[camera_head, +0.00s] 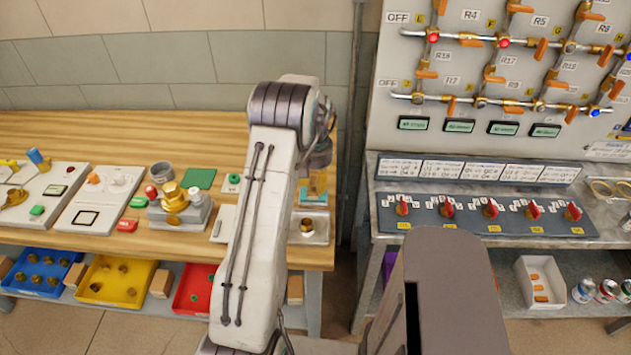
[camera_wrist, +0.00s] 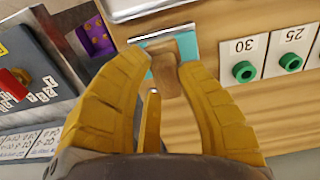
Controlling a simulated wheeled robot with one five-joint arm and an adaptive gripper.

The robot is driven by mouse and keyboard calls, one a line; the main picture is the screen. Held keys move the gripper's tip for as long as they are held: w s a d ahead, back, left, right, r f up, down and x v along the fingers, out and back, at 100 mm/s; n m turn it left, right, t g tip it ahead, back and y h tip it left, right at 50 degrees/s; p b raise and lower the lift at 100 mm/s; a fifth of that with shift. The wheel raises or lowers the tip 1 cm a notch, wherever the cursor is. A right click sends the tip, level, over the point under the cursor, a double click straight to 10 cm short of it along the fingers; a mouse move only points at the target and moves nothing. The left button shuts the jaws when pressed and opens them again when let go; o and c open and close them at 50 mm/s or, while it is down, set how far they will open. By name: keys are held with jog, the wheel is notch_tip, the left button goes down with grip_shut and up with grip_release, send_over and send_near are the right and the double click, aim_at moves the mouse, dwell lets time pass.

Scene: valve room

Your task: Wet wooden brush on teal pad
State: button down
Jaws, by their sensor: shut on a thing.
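The teal pad (camera_wrist: 187,43) lies just beyond the fingertips near the table edge, partly covered by the fingers and brush. I cannot tell whether the brush touches the pad. In the head view, the yellow fingers (camera_head: 313,184) show at the right end of the wooden table, partly behind my arm. The brush is not clear there.
The wooden table (camera_head: 225,130) holds a metal tray (camera_head: 321,229) near its right end, also at the top of the wrist view (camera_wrist: 150,8). Cards with green knobs (camera_wrist: 243,71) lie beside the pad. A valve panel with red knobs (camera_head: 480,210) stands across a gap to the right.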

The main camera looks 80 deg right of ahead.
aim_at(315, 182)
jog(key=shift+f+b, duration=0.45)
jog(key=shift+f, duration=0.1)
dwell(1.5)
jog(key=shift+r, duration=0.1)
jog(key=shift+r+p, duration=2.25)
jog(key=shift+r, duration=1.3)
jog(key=shift+w, duration=0.1)
